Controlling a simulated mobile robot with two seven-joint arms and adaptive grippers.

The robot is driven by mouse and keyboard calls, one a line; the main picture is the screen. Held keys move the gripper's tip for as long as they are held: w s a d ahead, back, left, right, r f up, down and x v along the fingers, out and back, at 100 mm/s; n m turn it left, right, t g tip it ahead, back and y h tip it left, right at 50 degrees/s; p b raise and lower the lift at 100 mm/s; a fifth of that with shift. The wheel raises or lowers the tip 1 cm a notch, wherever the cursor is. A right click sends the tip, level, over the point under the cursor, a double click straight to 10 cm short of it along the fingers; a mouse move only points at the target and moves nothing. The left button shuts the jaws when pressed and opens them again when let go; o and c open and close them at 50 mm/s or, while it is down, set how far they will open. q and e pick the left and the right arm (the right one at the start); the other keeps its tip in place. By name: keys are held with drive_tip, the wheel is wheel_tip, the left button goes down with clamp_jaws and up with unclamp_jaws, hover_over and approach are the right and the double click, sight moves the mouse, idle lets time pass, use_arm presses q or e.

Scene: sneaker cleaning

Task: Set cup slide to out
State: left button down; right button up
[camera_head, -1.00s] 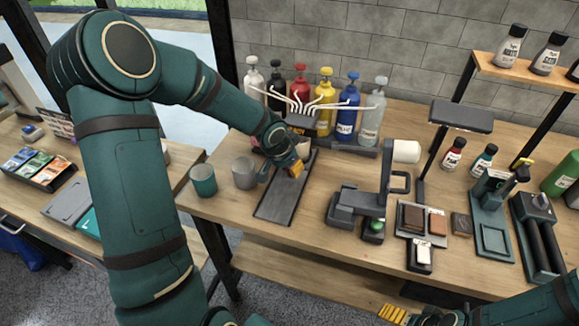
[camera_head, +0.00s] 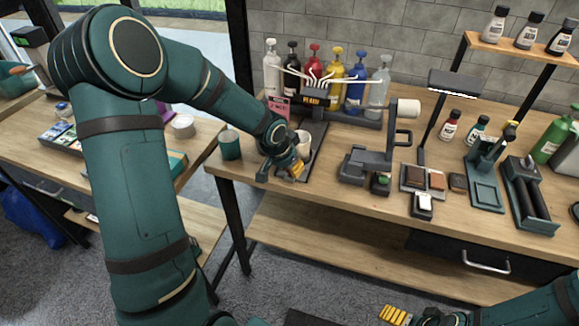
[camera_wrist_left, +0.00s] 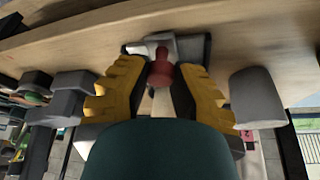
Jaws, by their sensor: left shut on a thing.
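The cup slide is a long dark track (camera_head: 317,133) on the bench, running from the bottles toward the front edge. My left gripper (camera_head: 296,171) is at the track's front part and hides some of it. In the left wrist view, its yellow fingers (camera_wrist_left: 161,85) are shut on a reddish knob (camera_wrist_left: 161,70), with a grey plate (camera_wrist_left: 192,46) just beyond it. A pale cup-like thing (camera_head: 303,144) shows just behind the left gripper, partly hidden. My right gripper (camera_head: 395,314) is at the bottom edge, away from the bench; its opening is unclear.
A green cup (camera_head: 229,145) stands left of the track. Pump bottles (camera_head: 332,76) line the back. A dark stand with a white roll (camera_head: 404,108) is to the right. A grey rounded thing (camera_wrist_left: 256,97) is close beside the left fingers in the wrist view.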

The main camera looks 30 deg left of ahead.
use_arm(q)
drive_tip(key=shift+s+d+f, duration=0.15)
drive_tip(key=shift+s+f, duration=0.05)
drive_tip(key=shift+s, duration=0.2)
drive_tip(key=c, duration=0.7)
unclamp_jaws()
drive_tip(key=shift+c, duration=0.2)
drive_tip(key=shift+r, duration=0.1)
drive_tip(key=shift+r, duration=0.1)
drive_tip(key=shift+r, duration=0.25)
drive_tip(key=v, duration=1.1)
drive_tip(key=shift+r, duration=0.15)
